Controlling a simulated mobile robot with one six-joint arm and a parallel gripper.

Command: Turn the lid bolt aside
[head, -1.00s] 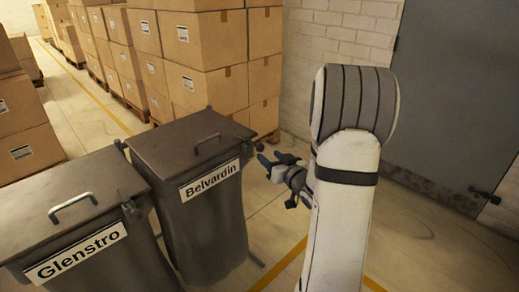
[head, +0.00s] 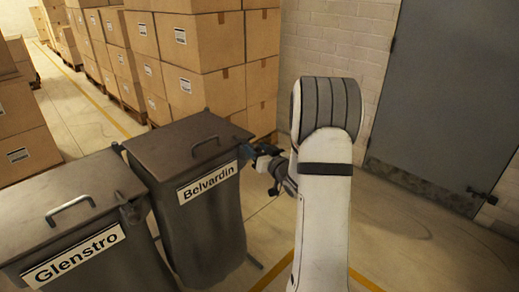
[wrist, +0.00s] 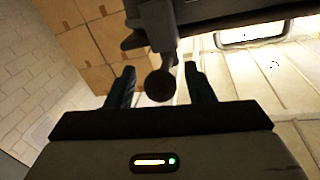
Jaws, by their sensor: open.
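The Belvardin bin (head: 200,225) stands at the centre left in the head view, with its dark lid (head: 185,138) down. The lid bolt's round dark knob (wrist: 160,86) shows in the wrist view, on a short stem below a dark bracket. My gripper (head: 252,152) is at the right edge of this bin in the head view, where it hides the bolt. In the wrist view my gripper (wrist: 159,69) is open, with one finger on each side of the knob. Gaps show between the knob and both fingers.
The Glenstro bin (head: 95,255) stands close on the left, its lid also down. Stacked cartons (head: 205,90) rise behind the bins. A grey door (head: 440,100) and pale wall are at the right. Floor between bins and door is clear apart from my arm.

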